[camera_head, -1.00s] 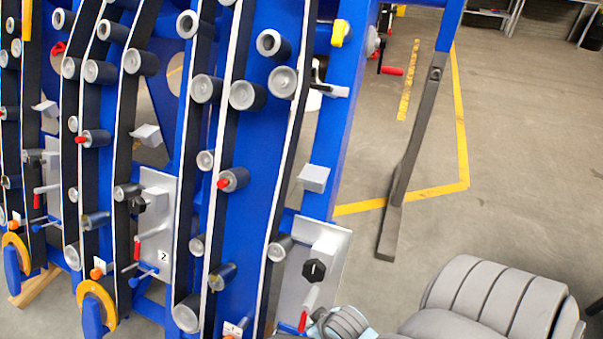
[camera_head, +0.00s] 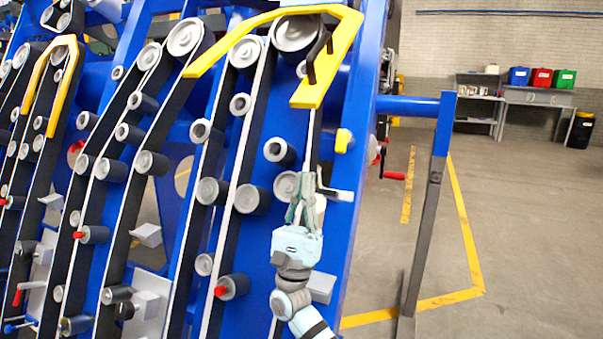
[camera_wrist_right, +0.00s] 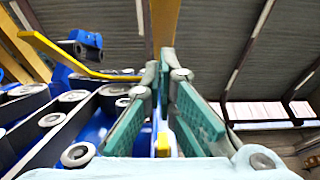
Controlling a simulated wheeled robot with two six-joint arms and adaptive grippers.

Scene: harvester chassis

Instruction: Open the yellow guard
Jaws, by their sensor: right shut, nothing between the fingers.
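The yellow guard (camera_head: 345,45) is a bent flat bar across the top of the nearest belt section, with one end hanging down at the right. A black curved handle (camera_head: 318,55) sits on it. My right gripper (camera_head: 305,180) points up in front of the blue frame, below the guard's hanging end and apart from it in the picture. Its fingers are shut and empty. In the right wrist view the fingertips (camera_wrist_right: 167,62) meet, with a yellow bar (camera_wrist_right: 164,22) beyond them. My left gripper is in neither view.
A second yellow guard (camera_head: 62,50) is at the far left. Belts and rollers (camera_head: 212,190) fill the blue frame (camera_head: 365,130). A grey slanted post (camera_head: 422,240) stands to the right, with open floor (camera_head: 530,220) beyond. A workbench with coloured bins (camera_head: 541,77) stands at the back.

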